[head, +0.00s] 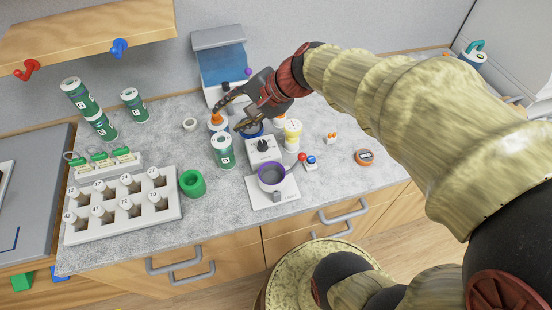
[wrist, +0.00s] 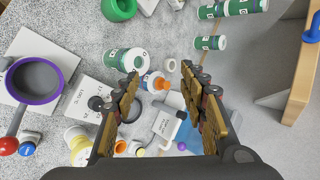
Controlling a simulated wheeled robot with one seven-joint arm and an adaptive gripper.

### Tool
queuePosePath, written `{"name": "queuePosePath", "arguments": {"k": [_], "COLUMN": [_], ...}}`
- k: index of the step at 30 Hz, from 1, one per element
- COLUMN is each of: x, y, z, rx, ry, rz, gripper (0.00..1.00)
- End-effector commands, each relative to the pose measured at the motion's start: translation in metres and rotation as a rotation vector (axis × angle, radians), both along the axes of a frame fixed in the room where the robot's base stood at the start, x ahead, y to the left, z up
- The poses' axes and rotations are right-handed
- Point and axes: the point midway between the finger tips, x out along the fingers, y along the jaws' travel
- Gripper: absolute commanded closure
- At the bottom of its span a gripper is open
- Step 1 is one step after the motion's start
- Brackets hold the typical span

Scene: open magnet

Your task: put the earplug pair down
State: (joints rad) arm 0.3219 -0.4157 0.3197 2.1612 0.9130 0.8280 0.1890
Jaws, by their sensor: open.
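A small white piece with two orange tips, which looks like the earplug pair (head: 331,138), sits on the grey counter right of the yellow-and-white bottle in the head view. I cannot make it out in the wrist view. My gripper (head: 230,115) is open, with nothing held between its fingers. It is well to the left of the earplug pair, above the back middle of the counter. In the wrist view my gripper (wrist: 160,74) has its fingers spread, with a white bottle with an orange cap (wrist: 154,82) showing between them.
A green-and-white canister (head: 222,152) stands just in front of my gripper. A balance-like device with a purple-rimmed bowl (head: 272,178) is at the front middle. A numbered white rack (head: 122,205) fills the left. Bare counter (head: 335,180) shows at front right.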

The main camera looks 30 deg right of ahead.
Motion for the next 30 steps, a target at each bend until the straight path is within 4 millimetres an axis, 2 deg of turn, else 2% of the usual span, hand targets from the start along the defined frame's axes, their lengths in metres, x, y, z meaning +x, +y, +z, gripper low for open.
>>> {"name": "queuePosePath", "arguments": {"k": [1,3,6,9,12,18,30], "x": [-0.028,-0.065,-0.111,-0.144,-0.164,-0.178,-0.178], "y": [0.015,0.023,0.021,0.01,-0.003,-0.016,-0.017], "z": [0.004,0.004,0.004,0.004,0.005,0.007,0.007], "rx": [-0.115,-0.279,-0.507,-0.703,-0.85,-0.974,-0.976], "ry": [-0.022,-0.044,-0.076,-0.105,-0.125,-0.136,-0.135], "rz": [0.12,0.274,0.47,0.622,0.723,0.799,0.799], "gripper": [0.58,0.58,0.58,0.58,0.58,0.58,0.58]}}
